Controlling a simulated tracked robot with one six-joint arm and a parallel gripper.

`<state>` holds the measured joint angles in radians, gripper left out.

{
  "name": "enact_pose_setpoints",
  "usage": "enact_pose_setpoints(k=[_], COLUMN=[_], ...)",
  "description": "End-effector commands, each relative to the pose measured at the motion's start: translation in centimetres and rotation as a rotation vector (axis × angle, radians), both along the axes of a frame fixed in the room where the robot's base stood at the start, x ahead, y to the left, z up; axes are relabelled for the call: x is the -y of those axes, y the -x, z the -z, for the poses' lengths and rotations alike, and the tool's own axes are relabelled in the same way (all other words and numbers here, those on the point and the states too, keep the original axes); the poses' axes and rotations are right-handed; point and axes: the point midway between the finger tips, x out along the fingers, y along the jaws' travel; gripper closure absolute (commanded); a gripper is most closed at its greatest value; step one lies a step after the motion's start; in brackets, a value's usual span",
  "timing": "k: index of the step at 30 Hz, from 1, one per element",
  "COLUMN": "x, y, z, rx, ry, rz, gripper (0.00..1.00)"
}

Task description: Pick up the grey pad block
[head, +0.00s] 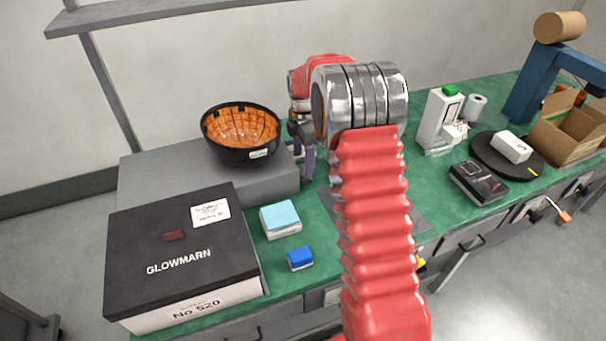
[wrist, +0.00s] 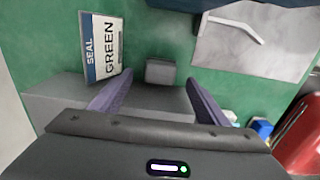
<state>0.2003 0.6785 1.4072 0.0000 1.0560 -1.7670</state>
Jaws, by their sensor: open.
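The grey pad block (wrist: 160,72) is a small grey block on the green bench top in the wrist view. It lies beyond my fingertips, roughly centred between them. My gripper (wrist: 157,78) is open, with one purple-grey finger on each side of the view and nothing between them. In the head view my gripper (head: 304,160) is partly hidden by my arm, just right of the grey platform. I cannot make out the pad block in the head view. The wrist view does not show clearly how far the fingers are above it.
A "SEAL GREEN" card (wrist: 103,48) lies left of the block. A grey platform (head: 150,170) carries a black-and-orange bowl (head: 240,155). A black-lidded box (head: 180,250), light-blue pad stack (head: 280,218) and blue block (head: 299,258) stand nearby. A grey mat (head: 422,222) lies behind my arm.

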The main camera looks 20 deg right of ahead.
Motion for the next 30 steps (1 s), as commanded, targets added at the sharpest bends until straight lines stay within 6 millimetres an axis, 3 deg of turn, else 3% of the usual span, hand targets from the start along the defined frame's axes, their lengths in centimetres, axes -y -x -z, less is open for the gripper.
enact_pose_setpoints(k=[5,15,30], x=[0.0,-0.1,-0.1], y=[0.1,0.1,0.1], z=[0.8,4.8,5.2], rx=[-0.002,-0.001,0.000], ry=[0.000,0.000,0.000], rz=[0.000,0.000,0.000], gripper=[0.31,0.31,0.31])
